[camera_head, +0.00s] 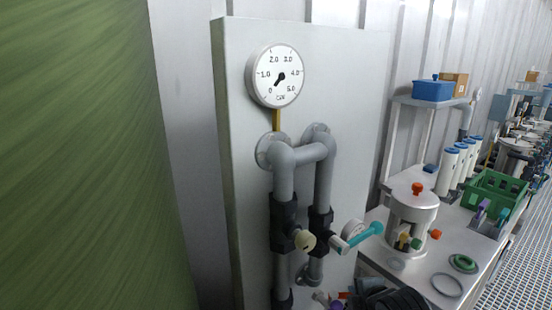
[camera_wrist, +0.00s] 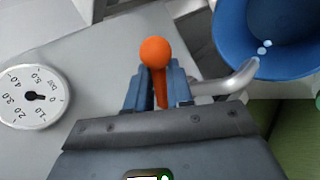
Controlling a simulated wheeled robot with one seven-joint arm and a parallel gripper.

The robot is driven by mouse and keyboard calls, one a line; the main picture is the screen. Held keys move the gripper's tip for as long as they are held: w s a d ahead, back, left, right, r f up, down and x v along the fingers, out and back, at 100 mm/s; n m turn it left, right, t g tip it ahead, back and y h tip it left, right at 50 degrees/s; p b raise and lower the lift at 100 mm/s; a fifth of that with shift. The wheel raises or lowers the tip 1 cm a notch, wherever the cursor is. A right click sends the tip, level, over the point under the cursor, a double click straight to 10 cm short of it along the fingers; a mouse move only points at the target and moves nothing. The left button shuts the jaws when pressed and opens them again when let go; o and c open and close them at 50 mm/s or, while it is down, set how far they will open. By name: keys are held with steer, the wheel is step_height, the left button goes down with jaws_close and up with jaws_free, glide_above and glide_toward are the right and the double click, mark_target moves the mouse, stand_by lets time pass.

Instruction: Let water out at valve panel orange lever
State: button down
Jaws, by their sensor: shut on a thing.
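In the wrist view, the orange lever (camera_wrist: 154,52), with a round ball knob, stands between the two blue-grey fingers of my gripper (camera_wrist: 157,84). The gripper is shut on the lever below the knob. A bent grey metal spout (camera_wrist: 228,84) is just right of the fingers. Its mouth points at a blue bucket (camera_wrist: 232,38), and a few pale drops show between the mouth and the bucket's inside. A round gauge (camera_wrist: 35,97) is on the grey panel at left, its needle near 0. The lever cannot be made out in the head view.
The head view shows a grey panel (camera_head: 243,200) with a dial gauge (camera_head: 275,76), grey pipes, a cream knob (camera_head: 305,240) and a teal handle (camera_head: 366,232). A bench at right holds a metal vessel (camera_head: 413,210) and a green crate (camera_head: 492,193). A green surface (camera_head: 90,150) fills the left.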

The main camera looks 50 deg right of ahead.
steer(key=n+y, duration=0.1)
steer(key=d+n+t+y, duration=0.1)
steer(key=n, duration=0.1)
steer(key=shift+w+d+f, duration=0.1)
steer(key=shift+d+f, duration=0.1)
steer(key=shift+f, duration=0.2)
steer(key=shift+w+d+n+t+y, duration=0.2)
steer(key=shift+w+n+t+y, duration=0.1)
steer(key=shift+n+y, duration=0.35)
steer(key=shift+w+d+n+t+y, duration=0.15)
steer(key=shift+w+n+y, duration=0.15)
steer(key=shift+n+y, duration=0.35)
steer(key=shift+w+d+n+t+y, duration=0.2)
steer(key=shift+w+n+t+y, duration=0.15)
steer(key=shift+n, duration=0.55)
steer(key=c, duration=1.4)
jaws_free()
steer(key=o, duration=0.3)
steer(key=shift+r, duration=0.1)
steer(key=shift+o, duration=0.2)
steer(key=shift+w+r, duration=0.1)
